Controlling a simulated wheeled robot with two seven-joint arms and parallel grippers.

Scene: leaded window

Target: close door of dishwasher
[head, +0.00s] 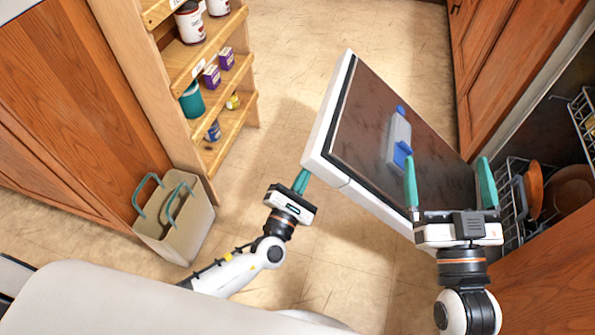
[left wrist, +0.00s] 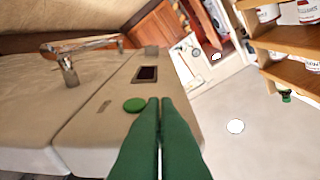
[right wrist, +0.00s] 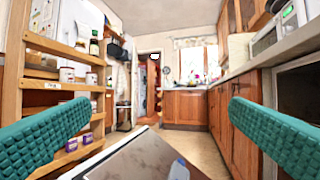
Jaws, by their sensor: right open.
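The dishwasher door (head: 326,120) is partly open and slanted in the head view. Its dark inner face carries a blue and white dispenser (head: 398,140). The left wrist view shows the door's white outer front (left wrist: 85,115) with a metal handle, a dark display and a green button. My left gripper (head: 301,181) is shut and empty, its fingertips at the outer side of the door; whether they touch it I cannot tell. My right gripper (head: 448,172) is open and empty on the inner side, near the dishwasher opening. The door's inner face (right wrist: 140,158) also shows low in the right wrist view.
A dish rack (head: 512,205) with brown dishes sits inside the dishwasher at right. Wooden shelves (head: 190,90) with jars and boxes stand at left. A beige bin (head: 178,235) with teal handles stands on the floor. The tiled floor beyond the door is clear.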

